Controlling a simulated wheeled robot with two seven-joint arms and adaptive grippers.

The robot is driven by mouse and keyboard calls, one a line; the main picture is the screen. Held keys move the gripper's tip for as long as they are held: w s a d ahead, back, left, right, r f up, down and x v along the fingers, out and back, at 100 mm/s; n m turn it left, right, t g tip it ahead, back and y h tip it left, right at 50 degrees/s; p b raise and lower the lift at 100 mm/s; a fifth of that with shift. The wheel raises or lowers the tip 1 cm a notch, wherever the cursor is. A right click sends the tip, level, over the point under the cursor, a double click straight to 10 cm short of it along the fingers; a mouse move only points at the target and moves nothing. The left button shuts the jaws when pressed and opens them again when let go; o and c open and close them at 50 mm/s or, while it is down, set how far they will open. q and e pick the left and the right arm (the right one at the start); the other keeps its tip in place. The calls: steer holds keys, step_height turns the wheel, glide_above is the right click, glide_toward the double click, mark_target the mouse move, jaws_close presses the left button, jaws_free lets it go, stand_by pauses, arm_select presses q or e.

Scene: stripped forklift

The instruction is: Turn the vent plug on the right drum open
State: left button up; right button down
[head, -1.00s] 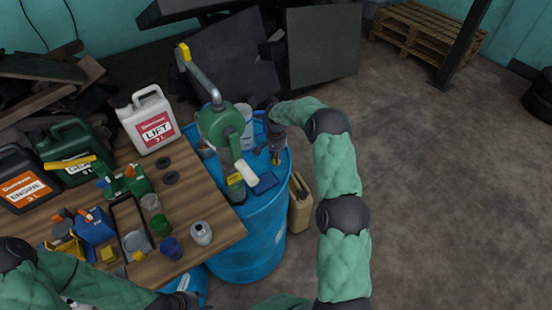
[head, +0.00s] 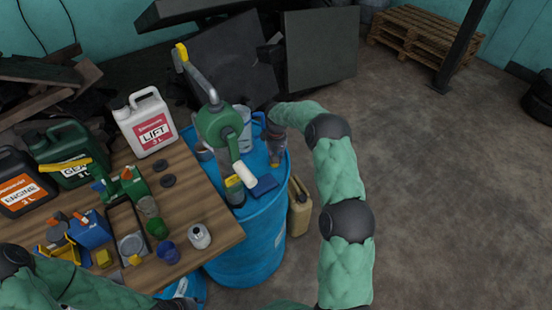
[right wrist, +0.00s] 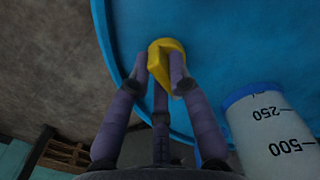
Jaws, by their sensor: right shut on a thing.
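The blue drum (head: 254,245) stands at the right end of the wooden table, with a green hand pump (head: 220,125) on it. My right gripper (head: 275,160) reaches down to the drum top near its right rim. In the right wrist view the yellow vent plug (right wrist: 166,62) sits on the blue drum top (right wrist: 225,40), and the right gripper's fingers (right wrist: 160,75) are closed around it. In the head view the plug is mostly hidden by the gripper. My left arm comes in at the lower left; its gripper (head: 180,302) is cut by the bottom edge, and its fingers are unclear.
A measuring jug (right wrist: 265,130) stands on the drum close to the right gripper. A dark blue cloth (head: 264,186) lies on the drum top. The table (head: 212,210) holds jugs, cups and bottles. A tan canister (head: 300,210) stands right of the drum. Floor to the right is open.

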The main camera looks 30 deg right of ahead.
steer(key=shift+n, duration=0.6)
steer(key=c, duration=1.1)
jaws_free()
steer(key=shift+c, duration=0.2)
steer(key=shift+r, duration=0.15)
step_height(320, 180, up, 12)
steer(key=shift+f, duration=0.2)
